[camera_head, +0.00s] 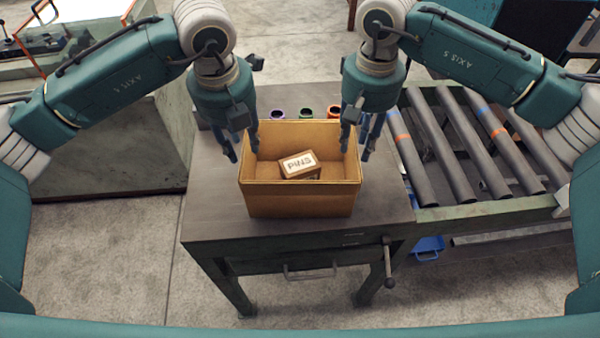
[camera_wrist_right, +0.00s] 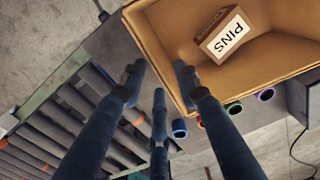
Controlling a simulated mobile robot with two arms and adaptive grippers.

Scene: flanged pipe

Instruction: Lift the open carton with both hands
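The open carton (camera_head: 300,203) is a brown box standing upright on the workbench. A small box labelled PINS (camera_head: 299,164) lies tilted inside it. My left gripper (camera_head: 242,150) is at the carton's left rim, its dark blue fingers spread on both sides of the wall. My right gripper (camera_head: 357,146) is at the right rim, fingers pointing down and apart. In the right wrist view, one finger of the right gripper (camera_wrist_right: 158,80) overlaps the carton (camera_wrist_right: 265,58) and the others are outside it. I cannot tell whether any finger touches the cardboard.
The carton rests on a dark workbench (camera_head: 215,215) with a crank at its front right. Purple, green and orange-rimmed cups (camera_head: 305,113) stand behind the carton. A roller conveyor (camera_head: 470,150) adjoins the bench on the right. A blue container (camera_head: 428,247) is below it.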

